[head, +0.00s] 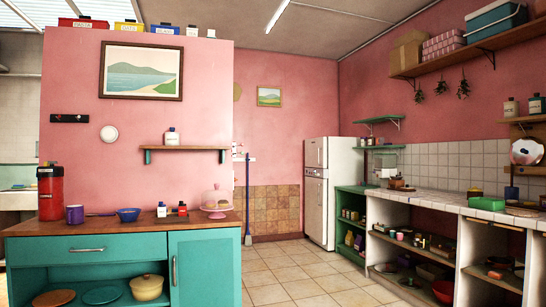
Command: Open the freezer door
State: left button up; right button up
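A white two-door fridge-freezer (317,190) stands upright at the back of the room, right of centre, beside a green cabinet. Its smaller upper door (315,153) and its taller lower door (315,208) both look closed. Dark handles show near the split between the two doors. Which of the two is the freezer door cannot be told from any label. The fridge-freezer is some way off across the tiled floor. Neither of my grippers shows in the head view.
A teal counter (205,265) with a wooden top stands at the near left. A tiled counter with open shelves (455,210) lines the right wall. A blue-handled mop or broom (248,205) leans at the back. The tiled floor (295,270) between is clear.

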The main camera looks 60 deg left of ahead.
aim_at(316, 148)
jog(key=u, duration=1.65)
jog(key=i, duration=8.4)
jog(key=i+j+z, duration=0.1)
jog(key=i, duration=0.4)
jog(key=i+j+z, duration=0.1)
jog(key=i+j, duration=0.15)
jog(key=i, duration=0.2)
jog(key=i+j, duration=0.25)
jog(key=i, duration=0.25)
jog(key=z, duration=0.05)
